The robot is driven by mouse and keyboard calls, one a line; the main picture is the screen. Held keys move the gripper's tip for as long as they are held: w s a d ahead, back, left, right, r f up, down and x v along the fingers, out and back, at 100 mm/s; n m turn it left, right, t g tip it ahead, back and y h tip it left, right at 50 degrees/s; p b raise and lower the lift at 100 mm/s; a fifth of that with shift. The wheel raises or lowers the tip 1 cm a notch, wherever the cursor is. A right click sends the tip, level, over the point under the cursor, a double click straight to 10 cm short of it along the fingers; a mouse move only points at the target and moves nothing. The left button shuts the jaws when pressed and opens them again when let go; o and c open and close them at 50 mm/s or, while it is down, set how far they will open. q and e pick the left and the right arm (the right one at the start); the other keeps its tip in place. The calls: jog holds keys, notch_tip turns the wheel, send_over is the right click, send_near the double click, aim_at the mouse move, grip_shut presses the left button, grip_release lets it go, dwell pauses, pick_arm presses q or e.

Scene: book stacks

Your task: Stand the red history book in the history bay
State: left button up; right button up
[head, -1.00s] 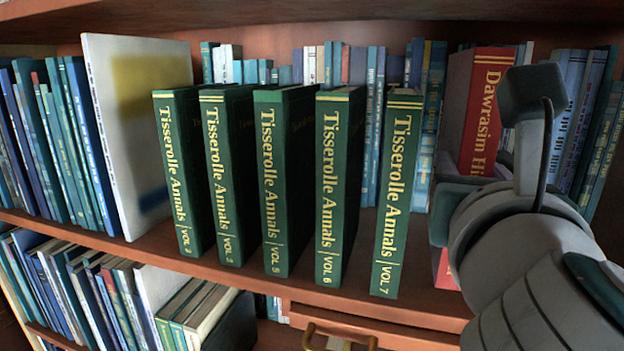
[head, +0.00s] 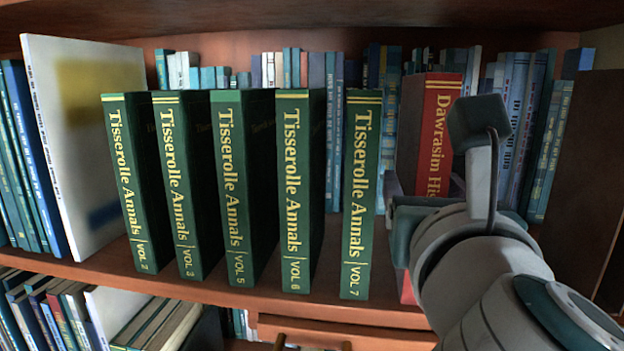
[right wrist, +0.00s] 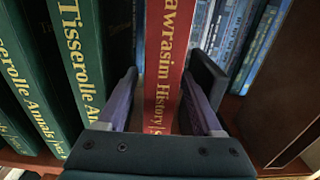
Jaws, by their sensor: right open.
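The red history book (head: 438,125), lettered "Dawrasim His...", stands upright on the shelf, to the right of the green Tisserolle Annals Vol 7 (head: 362,190). My right arm hides its lower part in the head view. In the right wrist view the red spine (right wrist: 165,65) lies between the two fingers of my right gripper (right wrist: 167,88). The gripper is open, with one finger on each side of the book; I cannot tell whether either finger touches it. My left gripper is not in view. I see no label that marks the history bay.
Several green Annals volumes (head: 238,190) stand spaced apart to the left. A pale tall book (head: 85,140) leans beyond them. Blue books (head: 515,120) line the back. A dark upright panel (head: 585,170) bounds the right side. A shelf board (head: 300,18) lies above.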

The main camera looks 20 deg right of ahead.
jog(key=shift+r, duration=0.15)
jog(key=b+v, duration=0.3)
jog(key=v, duration=0.9)
jog(key=shift+s+d, duration=0.15)
